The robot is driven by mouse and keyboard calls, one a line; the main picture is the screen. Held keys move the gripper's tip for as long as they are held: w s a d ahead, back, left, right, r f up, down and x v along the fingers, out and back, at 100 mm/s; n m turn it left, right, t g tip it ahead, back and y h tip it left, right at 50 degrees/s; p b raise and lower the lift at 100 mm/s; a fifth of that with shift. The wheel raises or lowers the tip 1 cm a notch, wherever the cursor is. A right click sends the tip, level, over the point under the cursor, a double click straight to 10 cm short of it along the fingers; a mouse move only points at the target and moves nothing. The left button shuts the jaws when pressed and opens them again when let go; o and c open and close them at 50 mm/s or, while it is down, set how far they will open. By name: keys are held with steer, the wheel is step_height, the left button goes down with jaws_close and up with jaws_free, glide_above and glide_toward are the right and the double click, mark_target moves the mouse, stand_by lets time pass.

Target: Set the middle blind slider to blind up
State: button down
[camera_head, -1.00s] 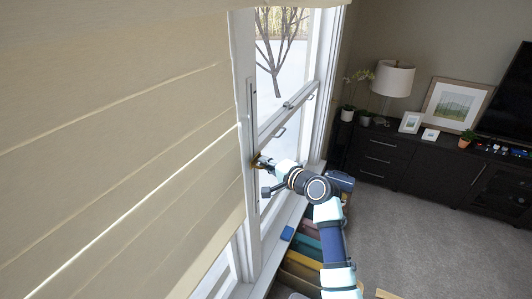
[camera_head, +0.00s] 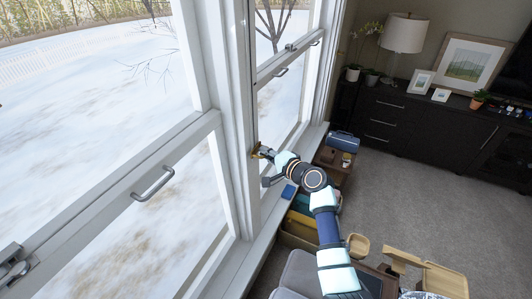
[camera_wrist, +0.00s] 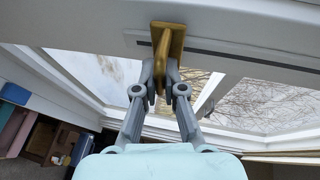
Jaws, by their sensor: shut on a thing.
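The brass blind slider (camera_wrist: 173,32) shows in the wrist view, a plate with a bar handle set at the end of a dark slot (camera_wrist: 245,57) in the white window post. My gripper (camera_wrist: 161,82) has its two fingers shut on the handle, one on each side. In the head view my gripper (camera_head: 264,154) meets the slider (camera_head: 256,151) on the post (camera_head: 236,110) between two windows. The fingertips are small there. No blind cloth shows over the left window (camera_head: 90,100) in the head view. I cannot read any marking beside the slot.
The left window's handle (camera_head: 154,184) sticks out from its sash. Below the right window stand colored bins (camera_head: 300,222) and a blue box (camera_head: 342,140). A dark cabinet (camera_head: 420,130) with a lamp stands at the back right.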

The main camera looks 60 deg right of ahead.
steer(key=shift+s+f, duration=0.1)
steer(key=shift+f, duration=0.4)
steer(key=c, duration=1.2)
jaws_free()
steer(key=shift+c, duration=0.2)
steer(key=shift+d+r, duration=0.1)
steer(key=shift+r, duration=0.05)
steer(key=v, duration=1.2)
steer(key=shift+r, duration=0.1)
